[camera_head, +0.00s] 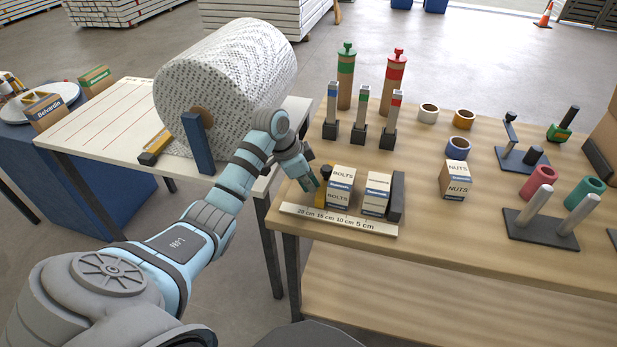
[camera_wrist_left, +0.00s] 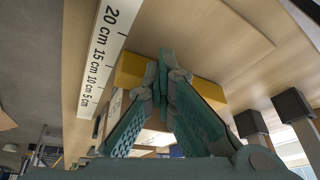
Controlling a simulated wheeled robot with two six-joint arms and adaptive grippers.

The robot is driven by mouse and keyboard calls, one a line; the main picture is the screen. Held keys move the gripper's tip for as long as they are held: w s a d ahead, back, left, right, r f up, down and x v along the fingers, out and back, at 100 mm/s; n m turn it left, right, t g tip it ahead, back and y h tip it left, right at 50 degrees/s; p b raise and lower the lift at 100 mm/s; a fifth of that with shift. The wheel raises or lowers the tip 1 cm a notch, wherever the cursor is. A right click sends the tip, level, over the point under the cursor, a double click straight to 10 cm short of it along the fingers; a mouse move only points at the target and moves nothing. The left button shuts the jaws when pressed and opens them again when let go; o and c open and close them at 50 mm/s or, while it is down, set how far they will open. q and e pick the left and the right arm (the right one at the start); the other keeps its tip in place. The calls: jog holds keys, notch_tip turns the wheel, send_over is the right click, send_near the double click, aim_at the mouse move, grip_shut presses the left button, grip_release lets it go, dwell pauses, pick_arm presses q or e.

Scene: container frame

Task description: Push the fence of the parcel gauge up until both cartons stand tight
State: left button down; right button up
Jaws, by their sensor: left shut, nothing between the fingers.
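The parcel gauge on the wooden bench has a pale scale strip (camera_head: 340,220), a dark end block (camera_head: 397,197) at its right and a yellow fence (camera_head: 321,198) with a black knob at its left. A BOLTS carton (camera_head: 339,196) stands right beside the fence; contact is unclear. A second carton (camera_head: 376,194) stands close to the end block, with a narrow gap between the two cartons. My left gripper (camera_head: 314,184) is shut and empty at the fence's left side. In the left wrist view its fingertips (camera_wrist_left: 165,65) are before the yellow fence (camera_wrist_left: 130,70), which largely hides the cartons. My right gripper is not in view.
A NUTS carton (camera_head: 455,179) stands to the right, beyond a clear stretch of bench. Behind the gauge stand several small posts on dark bases (camera_head: 359,132) and tape rolls (camera_head: 458,147). A large paper roll (camera_head: 225,85) lies on the left table.

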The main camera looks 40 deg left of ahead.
aim_at(320, 194)
pick_arm(q)
jog(key=shift+g, duration=0.3)
jog(key=shift+d+f+p, duration=0.25)
jog(key=shift+d+f, duration=0.1)
jog(key=shift+d, duration=0.3)
jog(key=shift+d+f+p, duration=0.3)
jog(key=shift+d+f, duration=0.05)
jog(key=shift+d, duration=0.25)
jog(key=shift+d+f+p, duration=0.25)
jog(key=shift+d+f, duration=0.1)
jog(key=shift+d, duration=0.3)
jog(key=shift+s+a+r+p, duration=0.15)
jog(key=shift+a+p, duration=0.2)
jog(key=shift+p, duration=0.2)
jog(key=shift+r+p, duration=0.3)
jog(key=shift+p, duration=0.05)
jog(key=w+r+p, duration=0.1)
jog(key=a+r+p, duration=0.1)
jog(key=p, duration=0.1)
jog(key=shift+w+a, duration=0.15)
jog(key=shift+w, duration=0.2)
jog(key=r+p, duration=0.4)
jog(key=shift+s+d+r, duration=0.2)
jog(key=shift+s+d, duration=0.05)
jog(key=shift+d, duration=0.05)
jog(key=shift+w+a+f, duration=0.2)
jog(key=shift+f, duration=0.15)
jog(key=shift+s+d+r, duration=0.1)
